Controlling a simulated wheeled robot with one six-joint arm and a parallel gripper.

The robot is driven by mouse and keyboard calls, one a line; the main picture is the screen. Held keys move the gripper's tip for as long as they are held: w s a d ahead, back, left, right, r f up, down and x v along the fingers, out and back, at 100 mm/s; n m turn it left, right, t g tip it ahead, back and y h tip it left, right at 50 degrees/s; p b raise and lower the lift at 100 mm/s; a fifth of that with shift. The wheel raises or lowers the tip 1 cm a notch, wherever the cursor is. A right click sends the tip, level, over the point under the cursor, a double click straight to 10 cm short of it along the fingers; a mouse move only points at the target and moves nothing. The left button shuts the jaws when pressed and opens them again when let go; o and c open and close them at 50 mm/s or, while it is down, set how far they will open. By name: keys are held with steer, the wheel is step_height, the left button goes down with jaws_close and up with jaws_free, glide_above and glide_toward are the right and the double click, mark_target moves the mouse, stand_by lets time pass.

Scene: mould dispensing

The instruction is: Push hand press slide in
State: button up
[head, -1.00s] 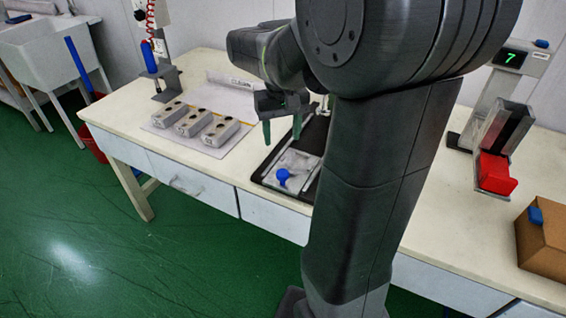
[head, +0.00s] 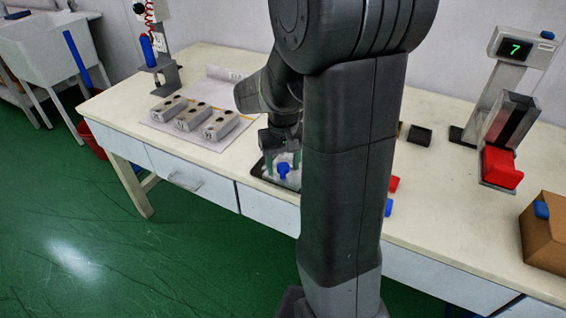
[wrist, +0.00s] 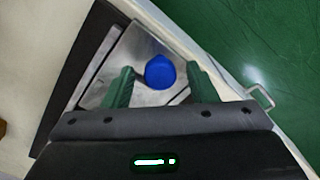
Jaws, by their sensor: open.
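The hand press slide is a flat metal plate (wrist: 128,50) with a round blue knob (wrist: 160,72) on it. It lies on a dark base (wrist: 75,65) near the table's front edge. In the head view the blue knob (head: 283,171) shows just below my gripper (head: 283,163). In the wrist view my gripper (wrist: 160,76) is open, with one green finger on each side of the knob. I cannot tell whether the fingers touch it. My arm hides the right part of the press in the head view.
Several grey moulds (head: 193,117) lie on a sheet to the left. A red-fronted dispenser (head: 502,167) and a display reading 7 (head: 515,50) stand at right, with a cardboard box (head: 545,235) near. Small red (head: 394,184) and blue (head: 388,208) pieces show beside my arm.

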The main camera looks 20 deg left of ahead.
jaws_close()
steer(key=w+p, duration=0.1)
steer(key=w, duration=0.4)
steer(key=w+p, duration=0.2)
steer(key=w, duration=0.4)
steer(key=w+d+p, duration=0.1)
steer(key=w, duration=0.4)
steer(key=shift+w+d+p, duration=0.1)
steer(key=shift+w+p, duration=0.1)
steer(key=shift+p, duration=0.2)
jaws_free()
step_height(320, 180, up, 14)
steer(key=shift+p, duration=0.45)
steer(key=shift+s+f, duration=0.1)
